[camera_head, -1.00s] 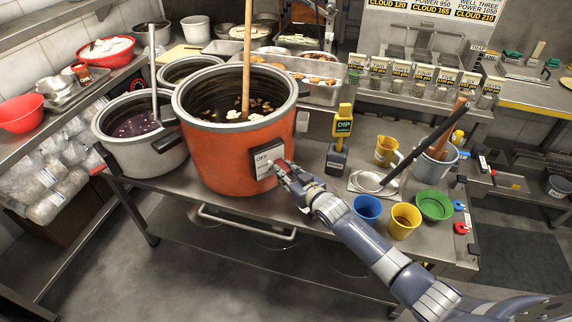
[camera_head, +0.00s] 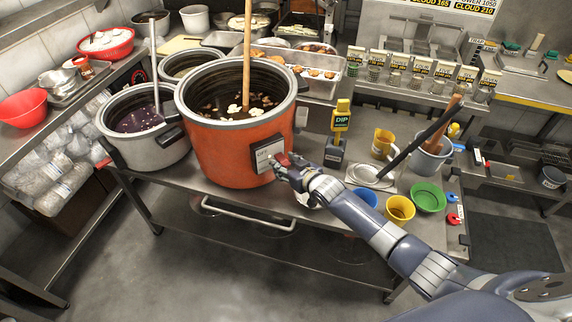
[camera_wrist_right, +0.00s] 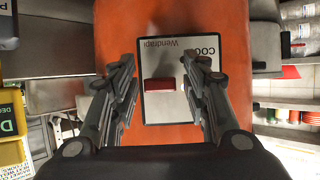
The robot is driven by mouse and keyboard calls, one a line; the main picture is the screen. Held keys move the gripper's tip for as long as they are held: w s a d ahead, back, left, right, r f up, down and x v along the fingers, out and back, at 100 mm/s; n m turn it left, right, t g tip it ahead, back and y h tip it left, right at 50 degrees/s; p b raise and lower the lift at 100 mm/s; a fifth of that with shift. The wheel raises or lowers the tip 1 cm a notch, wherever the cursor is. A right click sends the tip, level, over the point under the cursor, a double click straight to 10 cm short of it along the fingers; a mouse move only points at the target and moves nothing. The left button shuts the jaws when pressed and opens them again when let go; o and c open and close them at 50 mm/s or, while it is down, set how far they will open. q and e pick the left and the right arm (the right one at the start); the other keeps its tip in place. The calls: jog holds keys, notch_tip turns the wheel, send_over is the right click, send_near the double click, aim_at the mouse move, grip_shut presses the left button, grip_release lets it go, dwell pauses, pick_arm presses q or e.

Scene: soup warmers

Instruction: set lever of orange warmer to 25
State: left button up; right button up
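The orange warmer (camera_head: 235,158) is a large round pot of dark soup with a wooden stick upright in it, on the steel table. Its light control panel (camera_head: 265,152) faces the front right. In the right wrist view, the panel (camera_wrist_right: 165,108) carries a red lever (camera_wrist_right: 163,84) lying crosswise and upside-down lettering. My right gripper (camera_head: 281,161) is at the panel's right side. In the wrist view, its fingers (camera_wrist_right: 158,66) are spread, one on each side of the lever, with nothing between them gripped. I cannot tell whether a finger touches the panel. My left gripper is not in view.
A grey pot (camera_head: 150,152) with purple soup stands left of the warmer. A black and yellow DIP device (camera_head: 337,135), a yellow jug (camera_head: 382,145), a green bowl (camera_head: 428,198) and a yellow cup (camera_head: 399,209) stand to the right, near my right arm.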

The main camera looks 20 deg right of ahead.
jog(key=v, duration=1.2)
dwell(0.6)
jog(key=s+d+f+g+h, duration=0.1)
jog(key=s+d+f+g, duration=0.1)
jog(key=s+f, duration=0.6)
jog(key=s+d+f+m+g+h, duration=0.15)
jog(key=s+f, duration=0.25)
jog(key=f, duration=0.9)
jog(key=s+d+f+n+g+h, duration=0.1)
jog(key=s+d+f+g, duration=0.1)
jog(key=s+f, duration=0.65)
jog(key=s+a+f+g, duration=0.1)
jog(key=s+f+g, duration=0.1)
jog(key=s+f, duration=0.3)
jog(key=s+a+f+g, duration=0.2)
jog(key=s+f, duration=0.3)
jog(key=s, duration=0.9)
jog(key=s+a+f+g, duration=0.1)
jog(key=s+f, duration=0.4)
jog(key=s, duration=0.5)
jog(key=shift+a+f+g, duration=0.3)
jog(key=shift+g, duration=0.25)
jog(key=shift+s, duration=0.2)
